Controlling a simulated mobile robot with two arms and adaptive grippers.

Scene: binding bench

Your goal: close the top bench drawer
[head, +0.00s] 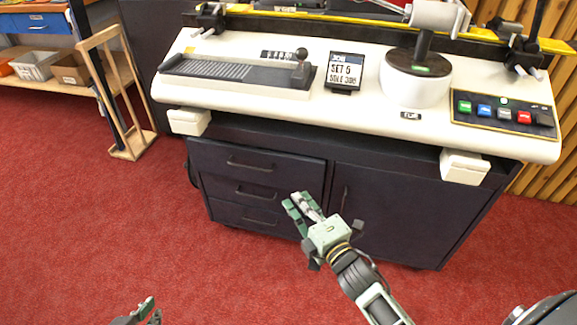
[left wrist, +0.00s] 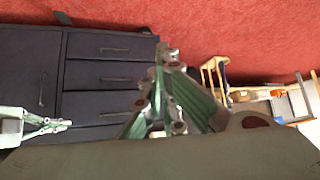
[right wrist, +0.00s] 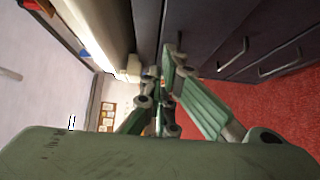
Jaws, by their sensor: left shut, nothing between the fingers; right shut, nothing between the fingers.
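The top bench drawer (head: 230,156) is the uppermost dark front at the cabinet's left. It seems to stand out a little past the fronts below. In the left wrist view, which is upside down, the top drawer (left wrist: 85,108) is the lowest of the stacked fronts. My right gripper (head: 296,201) is shut and empty, below and right of the top drawer's handle, in front of the cabinet. My left gripper (head: 153,308) is at the bottom edge of the head view, mostly cut off. Its shut, empty fingers show in the left wrist view (left wrist: 168,60).
Two lower drawers (head: 225,186) sit under the top one, beside a cabinet door (head: 390,205). The white bench top (head: 330,110) overhangs the drawers, with a white block (head: 188,121) under its left front. A wooden stand (head: 125,150) is at left. Red carpet (head: 90,225) in front is clear.

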